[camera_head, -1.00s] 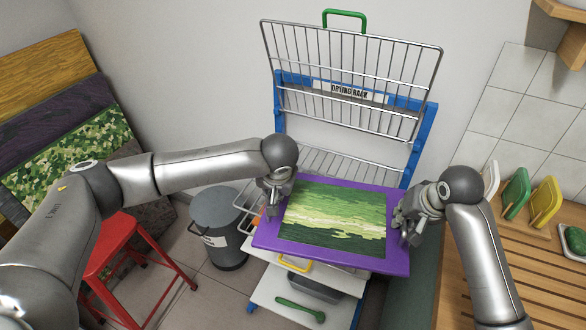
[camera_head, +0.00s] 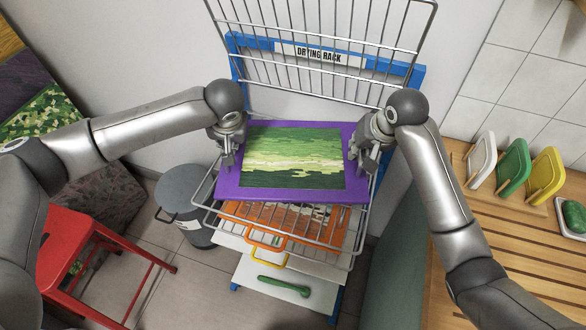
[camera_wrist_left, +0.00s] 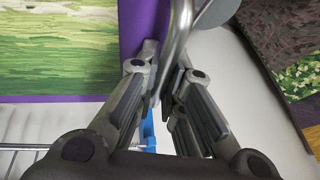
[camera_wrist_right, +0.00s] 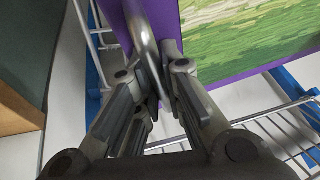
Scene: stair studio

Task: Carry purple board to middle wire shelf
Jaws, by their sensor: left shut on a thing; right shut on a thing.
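The purple board (camera_head: 285,193) carries a sheet with a green landscape picture (camera_head: 293,158). It is held roughly level over a wire shelf (camera_head: 338,246) of the blue drying rack. My left gripper (camera_head: 228,158) is shut at the board's left side, and my right gripper (camera_head: 366,158) at its right side. In the left wrist view my left fingers (camera_wrist_left: 165,78) close around a curved metal handle (camera_wrist_left: 181,35). In the right wrist view my right fingers (camera_wrist_right: 150,85) close on a similar handle (camera_wrist_right: 146,38). The board hides most of the shelf; I cannot tell whether they touch.
An upper wire shelf (camera_head: 320,60) tilts up behind the board. An orange board (camera_head: 265,238) lies below the wire shelf, and a green tool (camera_head: 283,287) lower still. A grey bin (camera_head: 185,195) and red stool (camera_head: 75,250) stand left; a slatted wooden counter (camera_head: 500,235) stands right.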

